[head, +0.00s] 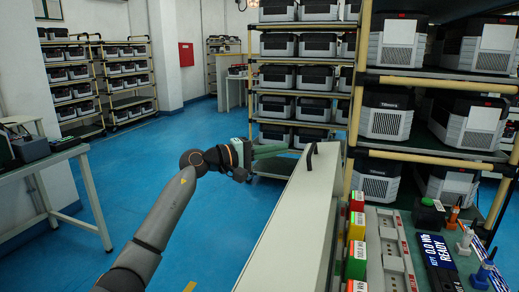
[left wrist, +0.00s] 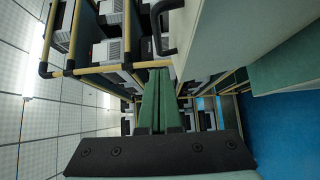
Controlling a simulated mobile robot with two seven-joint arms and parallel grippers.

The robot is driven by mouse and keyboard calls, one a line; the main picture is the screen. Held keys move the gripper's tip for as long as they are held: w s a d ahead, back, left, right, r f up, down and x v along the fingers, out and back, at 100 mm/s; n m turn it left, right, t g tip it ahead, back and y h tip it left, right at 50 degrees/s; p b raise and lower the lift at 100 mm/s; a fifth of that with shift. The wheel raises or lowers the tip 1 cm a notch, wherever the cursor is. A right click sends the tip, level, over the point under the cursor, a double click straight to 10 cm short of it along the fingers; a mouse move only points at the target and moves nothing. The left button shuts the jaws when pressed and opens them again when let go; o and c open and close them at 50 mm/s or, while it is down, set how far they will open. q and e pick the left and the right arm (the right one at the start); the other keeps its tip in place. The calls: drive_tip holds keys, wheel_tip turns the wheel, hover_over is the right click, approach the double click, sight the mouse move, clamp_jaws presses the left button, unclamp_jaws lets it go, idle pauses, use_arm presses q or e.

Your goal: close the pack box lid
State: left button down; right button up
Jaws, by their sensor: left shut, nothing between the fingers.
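A long pale panel with a black handle (head: 311,156), which looks like the pack box lid (head: 290,208), runs from the bottom middle of the head view toward the racks. Whether it stands open, and how far, I cannot tell. My left gripper (head: 284,148) is shut and empty just left of the handle, its green fingers pointing toward it. In the left wrist view the closed fingers (left wrist: 157,72) lie just below the black handle (left wrist: 162,22), beside the pale panel (left wrist: 225,35). I cannot tell whether they touch it. My right gripper is not in view.
A bench with coloured boxes (head: 356,228), a power strip (head: 393,262) and a display reading READY (head: 443,262) lies right of the panel. A rack (head: 420,156) of power units stands behind. Blue floor (head: 225,215) is open around my left arm; a table (head: 40,165) stands at left.

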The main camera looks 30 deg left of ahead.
use_arm(q)
drive_tip(key=shift+w+d+p, duration=0.1)
drive_tip(key=shift+w+d, duration=0.2)
drive_tip(key=shift+d, duration=0.45)
drive_tip(key=shift+w+d+p, duration=0.1)
drive_tip(key=shift+w+d, duration=0.2)
drive_tip(key=shift+d, duration=0.4)
drive_tip(key=shift+w+d+p, duration=0.1)
drive_tip(key=shift+w+d, duration=0.2)
drive_tip(key=shift+d, duration=0.45)
drive_tip(key=shift+d+r, duration=0.1)
